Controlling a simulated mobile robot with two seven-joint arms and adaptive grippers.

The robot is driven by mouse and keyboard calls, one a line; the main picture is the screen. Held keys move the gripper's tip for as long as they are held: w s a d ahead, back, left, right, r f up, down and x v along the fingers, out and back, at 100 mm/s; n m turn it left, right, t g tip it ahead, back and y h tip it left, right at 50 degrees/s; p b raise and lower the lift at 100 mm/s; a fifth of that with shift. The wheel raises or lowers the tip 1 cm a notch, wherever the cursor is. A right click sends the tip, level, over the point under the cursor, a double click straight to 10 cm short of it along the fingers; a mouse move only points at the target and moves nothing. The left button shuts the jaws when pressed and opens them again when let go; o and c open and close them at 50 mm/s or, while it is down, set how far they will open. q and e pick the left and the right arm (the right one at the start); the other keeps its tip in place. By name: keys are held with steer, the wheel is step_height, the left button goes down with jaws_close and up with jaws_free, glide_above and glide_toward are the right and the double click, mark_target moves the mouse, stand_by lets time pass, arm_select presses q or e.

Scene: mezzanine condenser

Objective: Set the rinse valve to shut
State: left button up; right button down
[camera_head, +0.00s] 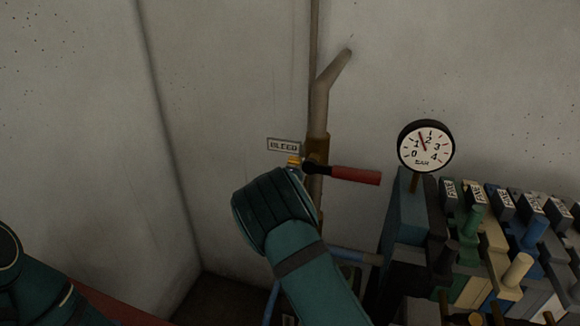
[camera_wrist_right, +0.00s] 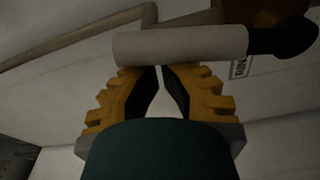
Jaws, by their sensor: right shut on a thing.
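In the right wrist view a pale grey cylindrical handle (camera_wrist_right: 180,46) lies crosswise at the tips of my right gripper (camera_wrist_right: 157,70), with a dark stem at its right end. The yellow fingers are closed in on this handle. A partly covered label (camera_wrist_right: 240,66) beside it seems to begin with RIN, so I take it as the rinse valve. In the head view my right wrist hides that handle; only a bit of the yellow gripper (camera_head: 293,162) shows. My left gripper is not in view.
A red handle (camera_head: 356,175) on a black hub points right, close to my right gripper, near a BLEED label (camera_head: 284,145). A brown pipe (camera_head: 318,105) rises along the wall. A pressure gauge (camera_head: 426,146) and a bank of coloured levers (camera_head: 495,250) stand to the right.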

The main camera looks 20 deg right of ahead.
steer(key=shift+r, duration=0.1)
step_height(320, 180, up, 9)
steer(key=s+a+f+m+g+h+b, duration=0.2)
steer(key=s+a+f+m+b, duration=0.1)
steer(key=s+a+f, duration=0.6)
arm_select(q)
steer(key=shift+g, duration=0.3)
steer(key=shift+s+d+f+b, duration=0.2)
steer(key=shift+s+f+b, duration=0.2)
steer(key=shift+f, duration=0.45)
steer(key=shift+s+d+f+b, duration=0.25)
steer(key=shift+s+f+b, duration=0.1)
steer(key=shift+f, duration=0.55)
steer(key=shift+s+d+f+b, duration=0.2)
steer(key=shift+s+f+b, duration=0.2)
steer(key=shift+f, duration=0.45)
arm_select(e)
steer(key=s+d+x, duration=0.1)
steer(key=x, duration=1)
steer(key=shift+w+d+h, duration=0.2)
steer(key=shift+d+h, duration=0.2)
steer(key=shift+d, duration=0.05)
steer(key=shift+r, duration=0.1)
